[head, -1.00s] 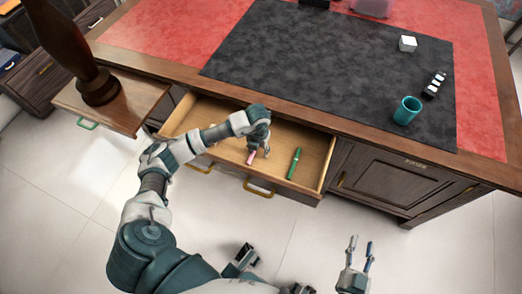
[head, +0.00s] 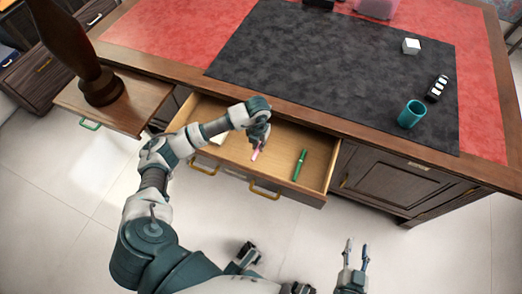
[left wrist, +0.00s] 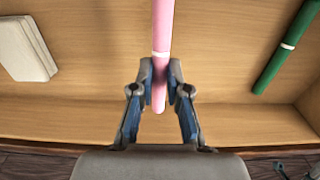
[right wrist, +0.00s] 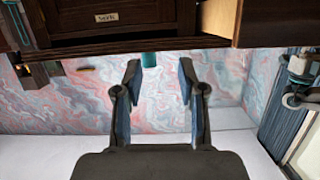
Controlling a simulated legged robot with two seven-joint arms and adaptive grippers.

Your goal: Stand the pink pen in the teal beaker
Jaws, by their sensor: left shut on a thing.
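The pink pen (head: 255,153) is in the open drawer, and it also shows in the left wrist view (left wrist: 162,30). My left gripper (head: 262,142) is over the drawer. In the left wrist view my left gripper (left wrist: 160,80) is shut on the pen near one end. The teal beaker (head: 411,114) stands upright on the dark mat near the desk's front edge, its open top facing up. My right gripper (head: 356,246) is open and empty, in front of the desk and well away from both. Its spread fingers show in the right wrist view (right wrist: 160,80).
A green pen (head: 299,165) lies in the drawer (head: 322,180), right of the pink pen. A pale block (left wrist: 24,48) lies at the drawer's left. A black object with white squares (head: 437,88) and a white cube (head: 411,46) are on the mat (head: 330,75).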

